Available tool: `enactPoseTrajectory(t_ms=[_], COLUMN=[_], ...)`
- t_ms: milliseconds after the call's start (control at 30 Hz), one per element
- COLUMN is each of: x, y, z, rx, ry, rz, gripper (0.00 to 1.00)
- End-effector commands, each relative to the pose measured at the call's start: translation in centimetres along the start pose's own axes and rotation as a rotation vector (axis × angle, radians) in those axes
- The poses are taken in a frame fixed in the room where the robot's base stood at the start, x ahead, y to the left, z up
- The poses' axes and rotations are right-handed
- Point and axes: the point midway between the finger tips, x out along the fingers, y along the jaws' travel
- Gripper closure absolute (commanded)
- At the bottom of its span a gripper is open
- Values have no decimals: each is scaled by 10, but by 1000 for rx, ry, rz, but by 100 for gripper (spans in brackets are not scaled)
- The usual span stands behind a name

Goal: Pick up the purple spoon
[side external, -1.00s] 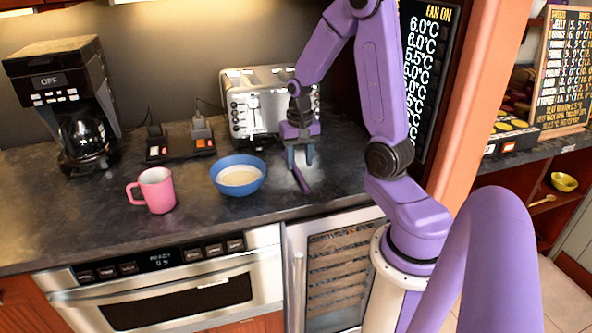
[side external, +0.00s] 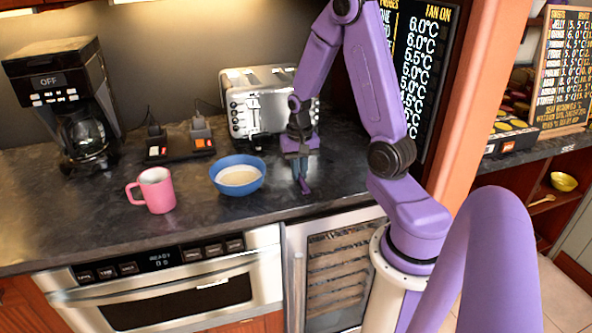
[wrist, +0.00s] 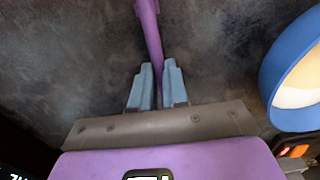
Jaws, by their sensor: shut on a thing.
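The purple spoon (wrist: 148,22) shows in the wrist view as a long handle running up from between my fingers. In the side view a bit of the spoon (side external: 305,188) shows just below my fingertips, at the dark counter. My gripper (wrist: 157,80) is shut on the spoon, with one pale blue finger on each side of it. In the side view my gripper (side external: 299,172) points down at the counter, right of the blue bowl. The part of the spoon between my fingers is hidden, and I cannot tell whether it still touches the counter.
A blue bowl (side external: 216,183) with pale contents stands left of my gripper; it also shows in the wrist view (wrist: 275,75). A pink mug (side external: 160,192) stands farther left. A silver toaster (side external: 243,110) stands behind my gripper. The counter's front (side external: 235,208) is clear.

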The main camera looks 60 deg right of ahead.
Motion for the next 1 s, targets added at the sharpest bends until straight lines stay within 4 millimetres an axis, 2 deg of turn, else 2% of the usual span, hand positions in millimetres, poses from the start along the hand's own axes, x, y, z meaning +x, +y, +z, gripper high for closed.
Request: enactPoseTrajectory(t_ms=[367,567,1000], x=[-10,-34,-92], y=[-1,0,15], z=[-1,-1,47], rx=[0,0,0], ry=[3,5,7], rz=[-2,-3,-4], gripper=[100,100,100])
